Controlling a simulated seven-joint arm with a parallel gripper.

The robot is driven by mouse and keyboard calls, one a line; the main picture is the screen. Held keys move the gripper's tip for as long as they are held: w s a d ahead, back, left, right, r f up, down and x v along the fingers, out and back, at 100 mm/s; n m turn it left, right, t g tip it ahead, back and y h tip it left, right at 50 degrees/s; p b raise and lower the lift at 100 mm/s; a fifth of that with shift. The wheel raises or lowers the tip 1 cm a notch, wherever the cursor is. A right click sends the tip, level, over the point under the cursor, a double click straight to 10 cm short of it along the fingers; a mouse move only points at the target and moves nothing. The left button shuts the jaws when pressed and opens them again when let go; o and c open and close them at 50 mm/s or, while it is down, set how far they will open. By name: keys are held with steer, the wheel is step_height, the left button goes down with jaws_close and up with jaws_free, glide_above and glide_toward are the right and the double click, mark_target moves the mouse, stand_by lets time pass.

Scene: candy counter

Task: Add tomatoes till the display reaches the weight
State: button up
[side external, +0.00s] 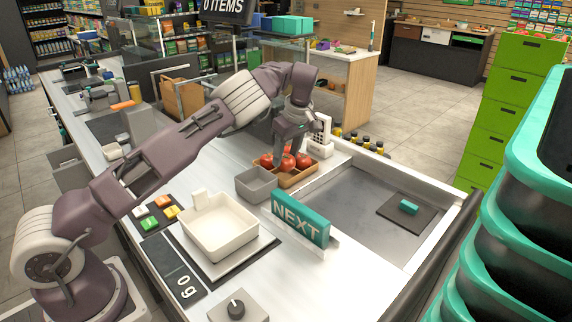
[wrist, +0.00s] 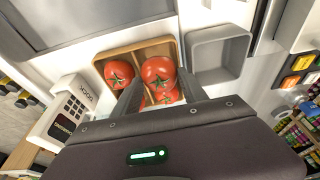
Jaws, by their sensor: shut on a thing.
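Several red tomatoes (side external: 267,160) sit in a wooden tray (side external: 297,180) with a divider; the tray also shows in the wrist view (wrist: 98,65). My gripper (side external: 289,148) reaches down into the tray. In the wrist view its fingers close around one tomato (wrist: 157,71), with a second tomato (wrist: 118,73) to the left and another partly hidden just below. The held tomato is still at tray level; I cannot tell if it is lifted. An empty-looking white square bin (side external: 213,245) stands on the scale. The display (side external: 184,286) reads 0 g.
A small grey bin (side external: 258,185) stands between the tray and the white bin. A teal NEXT sign (side external: 300,220) stands right of the white bin. Coloured buttons (side external: 160,212) and a knob (side external: 236,308) lie near it. A white keypad device (side external: 319,135) stands behind the tray.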

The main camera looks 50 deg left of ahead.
mark_target(285, 157)
steer(key=shift+n, duration=0.3)
steer(key=r, duration=0.7)
steer(key=shift+s+r, duration=0.15)
steer(key=shift+s, duration=0.1)
steer(key=s+d+r+n+h, duration=0.1)
steer(key=s+d+n, duration=0.2)
steer(key=s+n, duration=0.5)
steer(key=s+d+r+n+g+h, duration=0.1)
steer(key=s+d+r+n+h, duration=0.1)
steer(key=s+n, duration=0.7)
steer(key=s+d+r+n+g+h, duration=0.1)
steer(key=s+d+n, duration=0.3)
steer(key=s+n, duration=0.4)
steer(key=s+h, duration=0.1)
steer(key=s, duration=0.2)
steer(key=shift+s+r+n, duration=0.2)
steer(key=shift+s+n, duration=0.2)
steer(key=shift+d+f, duration=0.1)
steer(key=shift+w+a+f+x, duration=0.1)
steer(key=shift+w+a+x, duration=0.2)
steer(key=shift+x, duration=1.55)
steer(key=shift+w+a+f+x, duration=0.1)
steer(key=shift+w+a+x, duration=0.25)
steer(key=shift+x, duration=1.55)
steer(key=shift+w+a+f+x, duration=0.1)
steer(key=shift+w+a+x, duration=0.15)
steer(key=shift+x, duration=1.6)
